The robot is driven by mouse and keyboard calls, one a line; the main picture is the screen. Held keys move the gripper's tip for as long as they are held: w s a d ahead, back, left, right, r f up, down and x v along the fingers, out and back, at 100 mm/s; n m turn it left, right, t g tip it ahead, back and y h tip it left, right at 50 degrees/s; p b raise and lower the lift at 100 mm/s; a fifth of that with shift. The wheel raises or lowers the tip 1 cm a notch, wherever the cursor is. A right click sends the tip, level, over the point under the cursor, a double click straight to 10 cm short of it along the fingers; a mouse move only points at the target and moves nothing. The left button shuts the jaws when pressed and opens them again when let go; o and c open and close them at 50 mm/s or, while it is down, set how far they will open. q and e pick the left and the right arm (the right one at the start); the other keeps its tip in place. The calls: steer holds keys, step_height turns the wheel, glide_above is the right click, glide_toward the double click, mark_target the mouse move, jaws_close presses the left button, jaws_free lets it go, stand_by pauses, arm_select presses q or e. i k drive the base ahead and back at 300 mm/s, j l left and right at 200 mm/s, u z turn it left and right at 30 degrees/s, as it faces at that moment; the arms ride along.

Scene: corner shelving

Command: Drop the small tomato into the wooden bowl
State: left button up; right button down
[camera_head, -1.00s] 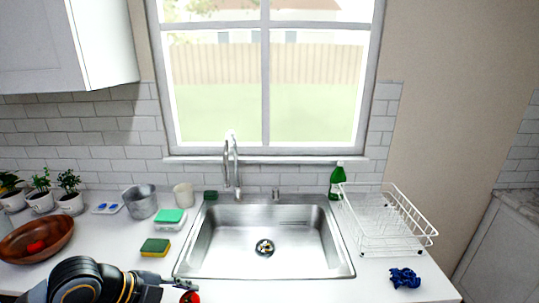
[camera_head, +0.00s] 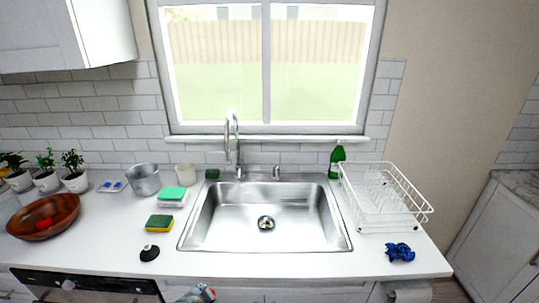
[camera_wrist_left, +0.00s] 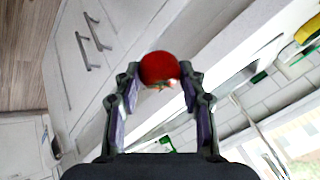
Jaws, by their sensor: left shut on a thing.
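The small tomato (camera_wrist_left: 159,68) is red and round, held between the fingertips of my left gripper (camera_wrist_left: 158,76) in the left wrist view. In the head view, the tomato (camera_head: 209,293) and the tip of my left gripper (camera_head: 192,296) show at the bottom edge, in front of the counter. The wooden bowl (camera_head: 64,207) is brown and stands on the counter at the far left, well apart from the gripper. A red round thing (camera_head: 43,223) lies inside it. My right gripper is out of view.
A yellow-green sponge (camera_head: 159,223) and a small black object (camera_head: 149,253) lie left of the sink (camera_head: 265,225). A metal bucket (camera_head: 144,180) and potted plants (camera_head: 74,172) stand behind. A dish rack (camera_head: 385,200) and blue cloth (camera_head: 400,252) are right.

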mark_target(62, 217)
steer(key=u, duration=2.2)
steer(key=i+j+u, duration=0.2)
steer(key=i+u, duration=0.2)
steer(key=i+j+u, duration=0.1)
steer(key=i+u, duration=0.35)
steer(key=i, duration=2.15)
steer(key=z, duration=4.1)
